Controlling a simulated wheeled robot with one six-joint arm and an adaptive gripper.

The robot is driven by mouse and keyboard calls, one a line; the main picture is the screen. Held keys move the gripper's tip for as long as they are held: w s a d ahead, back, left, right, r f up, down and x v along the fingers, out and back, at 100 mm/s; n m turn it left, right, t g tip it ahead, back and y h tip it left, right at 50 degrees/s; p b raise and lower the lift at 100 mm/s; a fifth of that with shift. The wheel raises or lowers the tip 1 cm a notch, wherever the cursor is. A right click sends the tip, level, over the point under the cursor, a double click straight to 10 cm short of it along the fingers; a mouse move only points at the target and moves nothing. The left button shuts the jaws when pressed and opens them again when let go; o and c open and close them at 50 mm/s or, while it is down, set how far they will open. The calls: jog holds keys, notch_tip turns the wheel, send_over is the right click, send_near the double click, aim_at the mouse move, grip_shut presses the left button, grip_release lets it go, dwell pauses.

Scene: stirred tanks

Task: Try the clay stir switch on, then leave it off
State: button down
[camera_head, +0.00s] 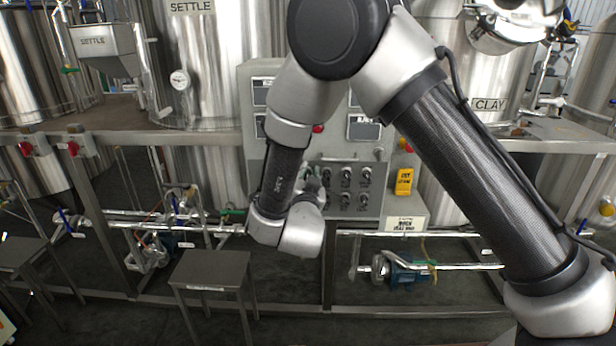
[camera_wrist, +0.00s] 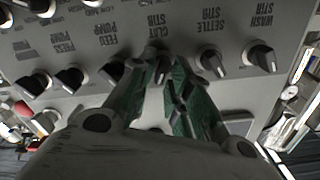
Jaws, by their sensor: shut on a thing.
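The clay stir switch (camera_wrist: 162,70) is a dark rotary knob on the grey control panel (camera_wrist: 120,85), under a CLAY STIR label that reads upside down in the wrist view. My gripper (camera_wrist: 163,76) has its two green-padded fingers on either side of this knob and is shut on it. The fingers cover part of the knob, so its exact pointer direction is hard to tell. In the head view the panel (camera_head: 257,70) stands behind my arm, and my wrist hides the clay stir switch there.
The settle stir knob (camera_wrist: 212,64) and wash stir knob (camera_wrist: 262,57) sit to the right in the wrist view; the feed pump knob (camera_wrist: 113,72) is close on the left. The CLAY tank (camera_head: 490,80) stands right of the panel. A stool (camera_head: 210,268) stands at front left.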

jog(key=n, duration=1)
jog(key=shift+a+n, duration=0.3)
jog(key=shift+a, duration=0.1)
dwell(0.3)
jog(key=c, duration=1.6)
grip_release()
jog(key=shift+o, duration=0.2)
jog(key=s, duration=1.2)
jog(key=shift+a, duration=0.2)
